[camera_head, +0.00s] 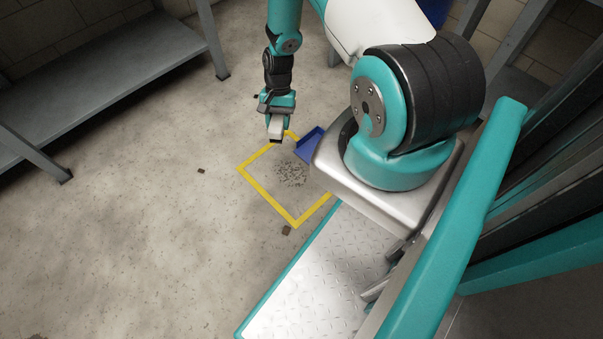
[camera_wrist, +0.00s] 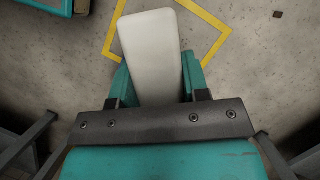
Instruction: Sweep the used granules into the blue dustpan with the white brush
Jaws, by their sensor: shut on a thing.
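My gripper (camera_head: 275,118) is shut on the white brush (camera_wrist: 152,45), whose pale block fills the middle of the wrist view. In the head view the brush (camera_head: 275,132) hangs below my gripper, near the far corner of a yellow floor outline (camera_head: 262,197). Whether it touches the floor is hard to tell. The used granules (camera_head: 291,174) lie in a loose dark patch inside the outline, nearer the camera than the brush. The blue dustpan (camera_head: 309,143) sits on the floor at the outline's far right side, partly hidden by my base. The brush hides the granules and dustpan in the wrist view.
A grey metal shelf (camera_head: 110,75) stands at the upper left, its legs on the floor. Small dark bits lie outside the outline, one to its left (camera_head: 201,170) and one at its near corner (camera_head: 286,230). The floor to the left is mostly clear.

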